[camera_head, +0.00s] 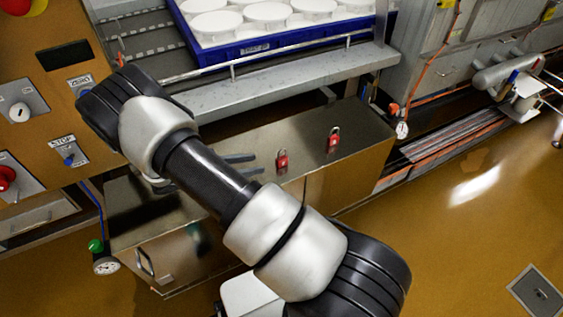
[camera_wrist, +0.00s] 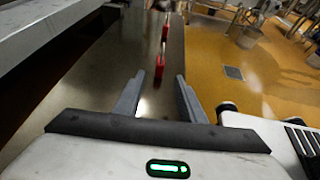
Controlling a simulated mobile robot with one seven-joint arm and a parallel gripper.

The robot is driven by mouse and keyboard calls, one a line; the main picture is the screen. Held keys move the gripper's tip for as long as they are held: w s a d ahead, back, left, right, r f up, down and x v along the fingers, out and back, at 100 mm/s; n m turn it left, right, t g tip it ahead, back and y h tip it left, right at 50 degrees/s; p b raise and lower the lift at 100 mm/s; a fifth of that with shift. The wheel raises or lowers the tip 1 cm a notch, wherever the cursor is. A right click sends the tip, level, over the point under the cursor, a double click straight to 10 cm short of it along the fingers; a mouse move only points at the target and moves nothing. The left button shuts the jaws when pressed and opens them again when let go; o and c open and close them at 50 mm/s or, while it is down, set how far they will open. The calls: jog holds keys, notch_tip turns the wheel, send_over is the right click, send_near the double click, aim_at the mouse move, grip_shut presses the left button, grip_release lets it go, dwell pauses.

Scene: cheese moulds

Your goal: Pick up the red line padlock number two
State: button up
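Two red padlocks with metal shackles stand on the top of a metal cabinet. In the head view, the nearer padlock (camera_head: 282,162) is just right of my gripper (camera_head: 257,164), and the farther padlock (camera_head: 333,141) is further right and back. No number is readable on either, so I cannot tell which is number two. In the wrist view, my gripper (camera_wrist: 159,77) is open and empty. The nearer padlock (camera_wrist: 160,67) shows in line with the gap, just beyond the fingertips. The farther padlock (camera_wrist: 165,34) lines up behind it.
The metal cabinet top (camera_head: 352,120) is otherwise mostly clear. Behind it, a steel ledge and rail (camera_head: 260,92) stand higher, below a blue crate (camera_head: 240,52) of white moulds. A control panel (camera_head: 40,100) is at left. Open brown floor (camera_head: 450,230) lies at right.

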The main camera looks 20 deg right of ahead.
aim_at(277, 161)
jog(key=x, duration=0.5)
jog(key=shift+d+f+b, duration=0.1)
jog(key=shift+b, duration=0.2)
jog(key=b+x, duration=0.1)
jog(key=x, duration=0.4)
jog(key=shift+f, duration=0.2)
grip_shut()
